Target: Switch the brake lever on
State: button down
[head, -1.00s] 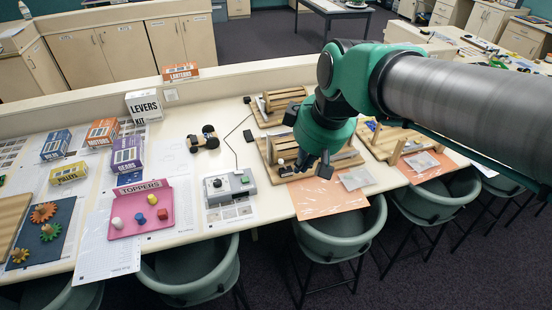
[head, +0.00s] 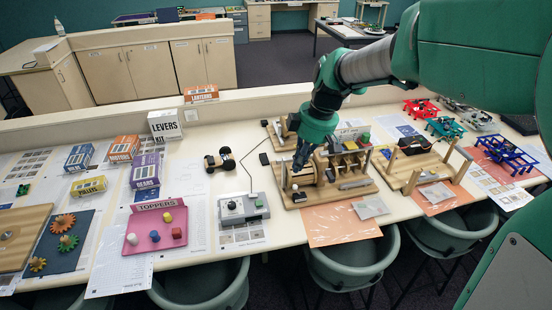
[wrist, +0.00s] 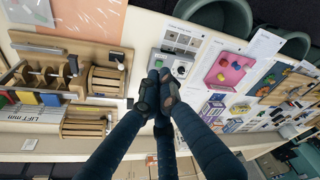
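A wooden rig (head: 340,190) with round discs and slats stands on the table in the head view. At its front left corner is a small black part with a white knob (head: 296,188), possibly the brake lever; I cannot tell its position. In the wrist view the rig's board (wrist: 85,50) is at left, with a similar black part (wrist: 117,59) near its edge. My gripper (head: 297,168) hangs above the rig's left end in the head view, apart from the black part. In the wrist view my gripper (wrist: 159,76) has its fingertips together, with nothing seen between them.
A grey box with a black knob (head: 243,208) stands left of the rig, its cable running back. A pink tray (head: 155,228) is farther left. Another wooden rig (head: 415,170) stands right. An orange sheet (head: 335,225) lies in front. Chairs line the front edge.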

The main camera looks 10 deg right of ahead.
jog(key=w+d+f+n+g+y+p, duration=0.2)
jog(key=w+f+n, duration=0.6)
jog(key=w+f, duration=0.8)
jog(key=shift+w+d+f+p, duration=0.15)
jog(key=shift+w+d+p, duration=0.05)
jog(key=shift+d+p, duration=0.3)
jog(key=x, duration=1)
jog(key=d, duration=0.3)
jog(key=shift+w+d+p, duration=0.15)
jog(key=shift+d+p, duration=0.15)
jog(key=shift+d+r+y+b, duration=0.2)
jog(key=shift+d+y+b, duration=0.4)
jog(key=shift+y+b, duration=0.5)
